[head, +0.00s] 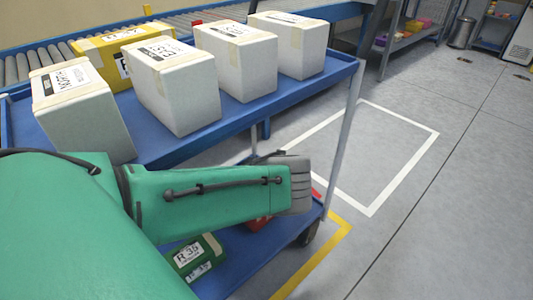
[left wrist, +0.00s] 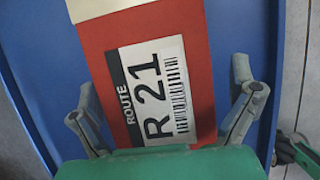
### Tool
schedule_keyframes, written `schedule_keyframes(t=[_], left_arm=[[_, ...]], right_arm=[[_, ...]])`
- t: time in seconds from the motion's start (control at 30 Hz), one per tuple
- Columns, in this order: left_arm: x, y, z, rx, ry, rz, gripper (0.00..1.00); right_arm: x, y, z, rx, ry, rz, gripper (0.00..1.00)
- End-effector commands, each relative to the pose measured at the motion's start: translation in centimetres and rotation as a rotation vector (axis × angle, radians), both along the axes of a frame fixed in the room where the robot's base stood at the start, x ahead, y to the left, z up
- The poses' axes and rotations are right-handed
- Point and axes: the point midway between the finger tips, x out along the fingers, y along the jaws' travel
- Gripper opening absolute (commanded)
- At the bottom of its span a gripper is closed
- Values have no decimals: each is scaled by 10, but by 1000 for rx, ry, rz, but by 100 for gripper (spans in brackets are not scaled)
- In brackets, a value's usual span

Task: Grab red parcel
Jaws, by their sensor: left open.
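The red parcel (left wrist: 150,28) fills the middle of the left wrist view, with a white label reading ROUTE R 21 and a pale band at its top. It lies on the blue lower shelf of a cart. My left gripper (left wrist: 165,112) is open, with one finger on each side of the parcel and a visible gap at each side. In the head view, only small red parts of the parcel (head: 258,223) show below my green arm, which hides the rest and the gripper's fingers.
The cart's upper blue shelf (head: 222,128) holds several white boxes and a yellow box (head: 95,47) above my arm. A green parcel (head: 195,256) lies on the lower shelf. A cart post (head: 343,140) stands right of my arm.

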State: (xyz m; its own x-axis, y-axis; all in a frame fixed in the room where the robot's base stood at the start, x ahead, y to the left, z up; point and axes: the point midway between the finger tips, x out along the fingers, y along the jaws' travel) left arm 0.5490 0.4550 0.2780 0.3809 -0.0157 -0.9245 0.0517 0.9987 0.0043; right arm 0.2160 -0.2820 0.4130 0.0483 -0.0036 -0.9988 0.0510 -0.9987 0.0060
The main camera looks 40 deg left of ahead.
Motion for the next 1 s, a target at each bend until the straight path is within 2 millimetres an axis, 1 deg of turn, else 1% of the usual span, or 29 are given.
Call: schedule_keyframes(t=[0.03, 0.1, 0.3, 0.33, 0.37, 0.4, 0.5, 0.87, 1.0], left_arm=[[1, 1, -7, -1, 0, 1, 100], [3, 2, -10, -4, 0, 1, 100], [3, 2, -9, -6, 0, 1, 100], [3, 2, -9, -5, 0, 1, 93], [3, 2, -9, -5, 0, 1, 82], [3, 2, -9, -4, 0, 1, 68], [2, 2, -9, -3, 1, 1, 35], [3, 2, -8, -3, -1, 1, 34], [3, 2, -4, -3, -1, 1, 34]], right_arm=[[0, 0, -5, 0, 0, 0, 40], [0, 0, -6, 0, 0, 0, 40], [0, 0, -4, 0, -1, 0, 40], [0, 0, -4, 0, -1, 0, 40], [0, 0, -4, 0, -1, 0, 40], [0, 0, -4, 0, -1, 1, 40], [0, 0, -4, 0, -1, 1, 40], [0, 0, -4, 0, -1, 0, 40], [0, 0, -2, 0, -1, 0, 40]])
